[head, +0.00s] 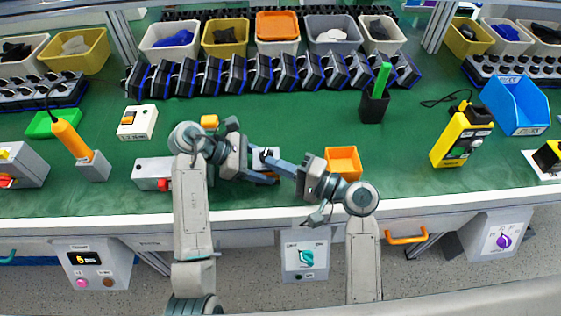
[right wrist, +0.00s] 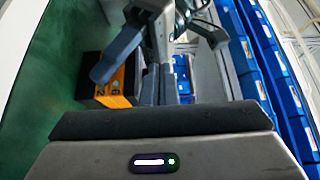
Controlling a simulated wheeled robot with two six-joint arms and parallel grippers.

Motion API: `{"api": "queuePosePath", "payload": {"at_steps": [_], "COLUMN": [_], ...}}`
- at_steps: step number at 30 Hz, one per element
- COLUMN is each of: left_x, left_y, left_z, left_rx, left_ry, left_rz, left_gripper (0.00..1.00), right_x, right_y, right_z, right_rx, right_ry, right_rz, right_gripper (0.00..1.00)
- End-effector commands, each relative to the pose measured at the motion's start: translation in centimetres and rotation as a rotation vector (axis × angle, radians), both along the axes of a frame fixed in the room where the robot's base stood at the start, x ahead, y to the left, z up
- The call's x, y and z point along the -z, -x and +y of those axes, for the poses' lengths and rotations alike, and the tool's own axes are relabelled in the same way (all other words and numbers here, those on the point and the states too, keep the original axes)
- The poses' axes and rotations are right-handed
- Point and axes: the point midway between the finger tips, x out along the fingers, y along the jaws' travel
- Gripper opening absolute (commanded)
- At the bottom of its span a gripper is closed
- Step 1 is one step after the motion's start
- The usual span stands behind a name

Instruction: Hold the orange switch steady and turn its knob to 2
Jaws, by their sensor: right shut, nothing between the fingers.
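The orange switch (head: 270,174) sits on the green bench top, between my two grippers in the head view. Its pale top and dark knob are partly covered by the fingers. In the right wrist view its orange body (right wrist: 116,88) shows with dark parts at its sides. My left gripper (head: 258,176) reaches to the switch from the left, with a finger against or right over its body; whether it clamps the switch cannot be told. My right gripper (head: 266,158) is shut and empty, its fingertips close over the knob area. Contact and the knob's setting are hidden.
An orange tray (head: 343,162) lies right of the switch. A grey box with a red button (head: 152,173) stands at left. A black holder with a green stick (head: 374,104) and a row of black-and-blue devices (head: 270,73) stand behind.

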Motion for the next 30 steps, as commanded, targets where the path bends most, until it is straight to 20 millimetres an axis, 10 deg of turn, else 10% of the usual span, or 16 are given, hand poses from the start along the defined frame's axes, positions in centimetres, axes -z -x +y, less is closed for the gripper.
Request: {"api": "queuePosePath", "payload": {"at_steps": [30], "left_x": [0.0], "left_y": [0.0], "left_z": [0.0], "left_rx": [0.000], "left_ry": [0.000], "left_rz": [0.000], "left_gripper": [0.34], "right_x": [0.1], "right_y": [0.9], "right_z": [-0.9], "right_rx": [0.001], "right_ry": [0.004], "right_rz": [0.000], "right_gripper": [0.00]}}
